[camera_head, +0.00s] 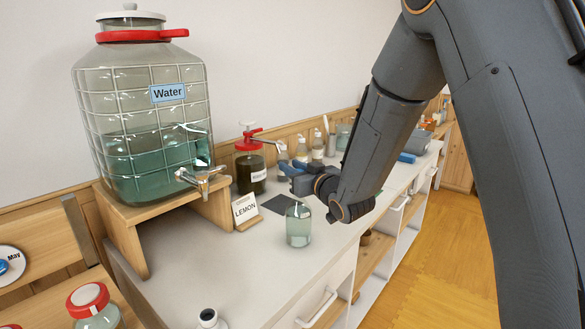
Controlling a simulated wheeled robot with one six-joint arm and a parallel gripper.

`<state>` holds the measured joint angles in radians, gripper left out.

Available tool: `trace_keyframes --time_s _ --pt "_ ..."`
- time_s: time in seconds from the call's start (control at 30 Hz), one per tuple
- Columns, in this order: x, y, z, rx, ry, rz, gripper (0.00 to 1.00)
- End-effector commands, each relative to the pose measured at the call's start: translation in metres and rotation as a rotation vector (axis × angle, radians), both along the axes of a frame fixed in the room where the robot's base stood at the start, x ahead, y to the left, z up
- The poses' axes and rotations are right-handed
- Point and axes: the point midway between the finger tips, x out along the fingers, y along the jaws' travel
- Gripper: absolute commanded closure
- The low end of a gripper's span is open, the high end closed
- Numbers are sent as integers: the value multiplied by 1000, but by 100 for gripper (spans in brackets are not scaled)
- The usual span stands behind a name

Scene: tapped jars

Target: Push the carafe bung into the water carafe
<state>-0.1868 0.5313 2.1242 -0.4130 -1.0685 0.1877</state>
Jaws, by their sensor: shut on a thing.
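The water carafe seems to be the small clear glass vessel (299,226) with a greenish tint, upright on the pale counter. My gripper (286,170), dark with blue fingers, is above and behind it, apart from it, pointing left. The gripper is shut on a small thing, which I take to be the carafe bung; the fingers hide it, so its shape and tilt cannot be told.
A large water dispenser (140,110) with a tap stands on a wooden stand (125,235) at left. A LEMON card (244,210) and a dark red-topped jar (250,168) are near the gripper. Bottles (318,148) stand behind. The counter's front left is mostly clear.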

Motion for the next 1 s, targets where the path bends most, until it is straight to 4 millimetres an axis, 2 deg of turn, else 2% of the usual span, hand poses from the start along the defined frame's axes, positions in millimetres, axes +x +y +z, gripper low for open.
trace_keyframes --time_s 1.0 --pt "0 0 -22 0 0 0 100"
